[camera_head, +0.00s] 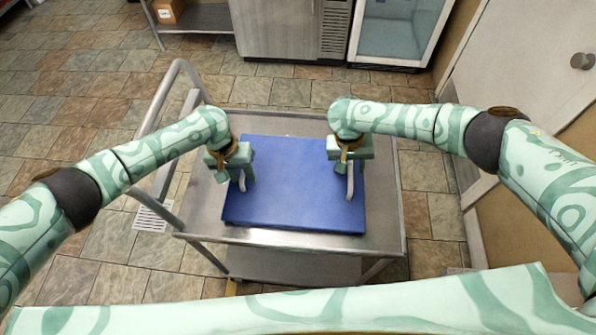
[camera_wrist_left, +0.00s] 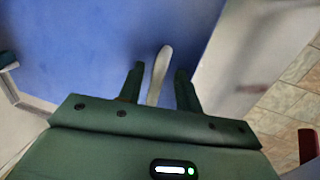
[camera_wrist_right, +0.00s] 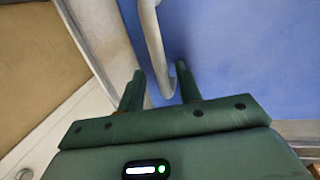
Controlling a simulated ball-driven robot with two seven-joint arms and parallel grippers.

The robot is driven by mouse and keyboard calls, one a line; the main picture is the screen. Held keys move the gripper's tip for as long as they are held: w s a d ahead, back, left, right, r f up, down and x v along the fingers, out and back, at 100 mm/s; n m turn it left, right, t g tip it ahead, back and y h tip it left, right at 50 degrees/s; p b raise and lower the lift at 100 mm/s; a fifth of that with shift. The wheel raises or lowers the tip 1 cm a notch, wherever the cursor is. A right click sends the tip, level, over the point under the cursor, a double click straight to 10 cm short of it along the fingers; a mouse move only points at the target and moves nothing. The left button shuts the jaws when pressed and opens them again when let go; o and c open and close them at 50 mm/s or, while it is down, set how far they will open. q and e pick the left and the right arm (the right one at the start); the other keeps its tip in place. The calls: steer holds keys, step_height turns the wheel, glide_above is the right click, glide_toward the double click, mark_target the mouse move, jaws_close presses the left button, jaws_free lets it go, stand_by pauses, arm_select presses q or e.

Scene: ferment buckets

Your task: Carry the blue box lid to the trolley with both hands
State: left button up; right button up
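The blue box lid (camera_head: 296,190) lies flat on the steel top of the trolley (camera_head: 210,212), with a pale handle at its left end (camera_head: 242,181) and another at its right end (camera_head: 350,183). My left gripper (camera_head: 238,172) is over the left handle. In the left wrist view its fingers stand apart, one each side of the pale handle (camera_wrist_left: 158,77), with gaps showing. My right gripper (camera_head: 349,166) is over the right handle. In the right wrist view its fingers also stand apart, with the handle (camera_wrist_right: 156,50) between them and gaps visible. Both grippers are open.
The trolley's push rail (camera_head: 160,105) rises at its left side. Behind it stand a steel cabinet (camera_head: 275,30) and a glass-fronted cooler (camera_head: 398,30). A white door (camera_head: 535,60) is at the right. Tiled floor is free at the left.

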arm_select(q)
steer(key=shift+d, duration=0.15)
arm_select(e)
steer(key=shift+a, duration=0.2)
arm_select(q)
steer(key=shift+r, duration=0.3)
arm_select(e)
steer(key=shift+r, duration=0.15)
arm_select(q)
steer(key=s+v, duration=0.1)
steer(key=v, duration=1)
steer(key=shift+w+r, duration=0.2)
steer(key=shift+w, duration=0.25)
arm_select(e)
steer(key=v, duration=1.1)
steer(key=shift+r, duration=0.35)
steer(key=shift+a, duration=0.1)
